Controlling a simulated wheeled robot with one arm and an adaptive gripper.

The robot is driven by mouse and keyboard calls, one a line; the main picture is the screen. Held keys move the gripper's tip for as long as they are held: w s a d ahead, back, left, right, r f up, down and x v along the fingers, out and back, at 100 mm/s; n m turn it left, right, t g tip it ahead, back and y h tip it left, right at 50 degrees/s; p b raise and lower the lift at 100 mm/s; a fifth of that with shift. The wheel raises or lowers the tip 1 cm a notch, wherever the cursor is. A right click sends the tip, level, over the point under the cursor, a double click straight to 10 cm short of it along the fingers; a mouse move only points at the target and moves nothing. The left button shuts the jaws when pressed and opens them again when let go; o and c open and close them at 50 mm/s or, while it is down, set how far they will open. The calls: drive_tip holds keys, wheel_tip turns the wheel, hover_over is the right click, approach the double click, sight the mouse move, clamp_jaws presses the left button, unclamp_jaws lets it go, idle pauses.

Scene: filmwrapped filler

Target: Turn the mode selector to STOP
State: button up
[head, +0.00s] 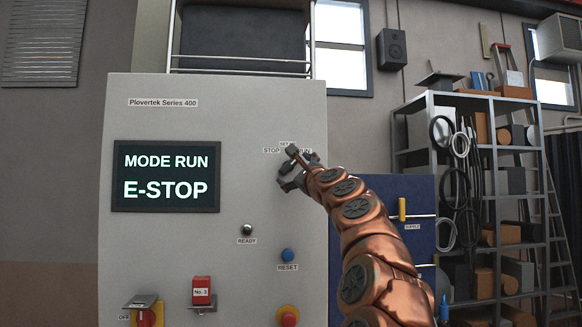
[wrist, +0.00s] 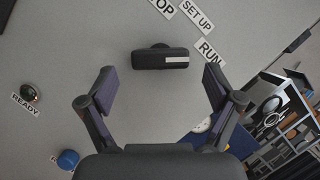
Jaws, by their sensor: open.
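The mode selector (wrist: 150,60) is a black bar-shaped knob on the grey panel, seen in the wrist view. Its white mark is at the right end, on the side of the RUN label (wrist: 210,52). The SET UP label (wrist: 196,15) and the partly cut-off STOP label (wrist: 162,7) lie above it. My gripper (wrist: 160,77) is open, its two fingers apart on either side of the knob, with no contact visible. In the head view my gripper (head: 297,172) is in front of the panel just below these labels and hides the knob.
The display (head: 166,176) reads MODE RUN and E-STOP. Below are the READY lamp (head: 247,230), blue RESET button (head: 288,255), red No. 3 block (head: 202,290), red-and-yellow switch (head: 145,316) and red button (head: 288,316). Shelving (head: 470,100) stands right.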

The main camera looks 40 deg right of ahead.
sight(289, 166)
drive_tip(key=shift+p+x, duration=0.4)
drive_tip(key=shift+x, duration=1)
drive_tip(key=c, duration=1.1)
drive_tip(key=shift+c, duration=0.2)
